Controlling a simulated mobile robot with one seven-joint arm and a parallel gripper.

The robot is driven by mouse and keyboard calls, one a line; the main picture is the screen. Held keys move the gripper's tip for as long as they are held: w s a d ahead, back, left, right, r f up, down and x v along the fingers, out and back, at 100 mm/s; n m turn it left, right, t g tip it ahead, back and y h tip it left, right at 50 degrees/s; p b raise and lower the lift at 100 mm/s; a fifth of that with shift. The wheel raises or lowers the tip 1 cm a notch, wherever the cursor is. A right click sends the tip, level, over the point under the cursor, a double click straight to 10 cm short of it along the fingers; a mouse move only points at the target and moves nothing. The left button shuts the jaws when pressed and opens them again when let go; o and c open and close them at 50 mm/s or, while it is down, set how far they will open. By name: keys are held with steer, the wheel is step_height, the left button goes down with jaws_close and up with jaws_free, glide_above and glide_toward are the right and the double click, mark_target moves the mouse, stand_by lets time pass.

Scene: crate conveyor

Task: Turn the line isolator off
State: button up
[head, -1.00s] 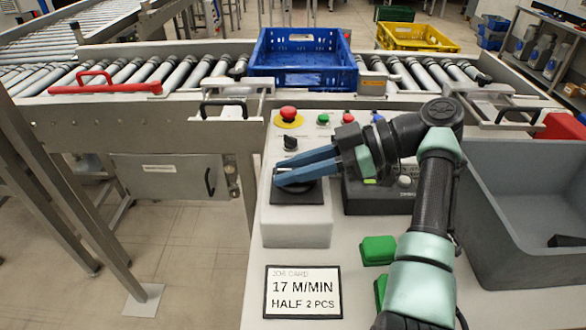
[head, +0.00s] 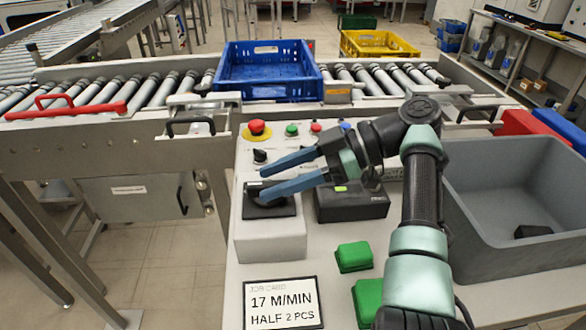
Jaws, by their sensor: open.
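The line isolator looks to be the light grey box (head: 270,238) at the near left of the panel, with a black plate on top. A dark upright handle (head: 253,189) shows at the plate's left side. My gripper (head: 263,184) is open, its two blue fingers pointing left, one above the other in the picture. The lower finger crosses over the black plate and its tip is close to the handle. The fingers hide part of the plate, and I cannot tell whether they touch the handle. Nothing is held between them.
Behind are a small black knob (head: 260,156), a red stop button (head: 256,128) and a green button (head: 292,130). A black device (head: 350,205) stands right of the isolator. The job card (head: 283,303), green blocks (head: 353,257) and grey bin (head: 510,255) are nearby. A blue crate (head: 268,72) sits on the rollers.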

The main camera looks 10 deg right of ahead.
steer(key=v, duration=0.5)
steer(key=shift+f, duration=0.1)
stand_by(0.7)
